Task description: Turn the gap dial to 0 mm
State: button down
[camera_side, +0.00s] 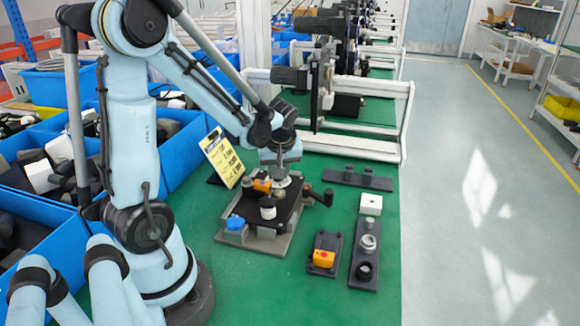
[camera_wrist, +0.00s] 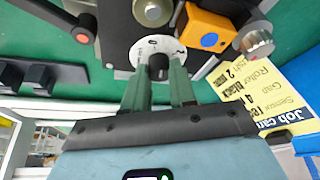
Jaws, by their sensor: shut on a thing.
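The gap dial is a white disc (camera_wrist: 147,50) with small dark marks, on the dark fixture plate in the wrist view. One mark looks like a 0 on its far side; the other marks are too small or covered to read. My gripper (camera_wrist: 159,70) has its two green fingers on either side of the dial's dark knob (camera_wrist: 158,66), shut on it. The knob's pointer direction cannot be told. In the side view my gripper (camera_side: 281,180) points down over the back of the fixture (camera_side: 285,215), and the dial is hidden there.
An orange block (camera_wrist: 207,28) with a blue button and a silver knob (camera_wrist: 258,40) stand close right of the dial. A black lever with a red end (camera_wrist: 83,38) is left. A yellow job card (camera_wrist: 272,92) stands beside the fixture. Loose parts (camera_side: 324,258) lie on the green bench.

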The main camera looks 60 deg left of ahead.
jog(key=shift+w+n+g, duration=0.1)
jog(key=shift+n+g, duration=0.6)
jog(key=shift+n, duration=1)
jog(key=c, duration=0.9)
grip_release()
jog(key=v, duration=1.2)
jog(key=shift+d, duration=0.1)
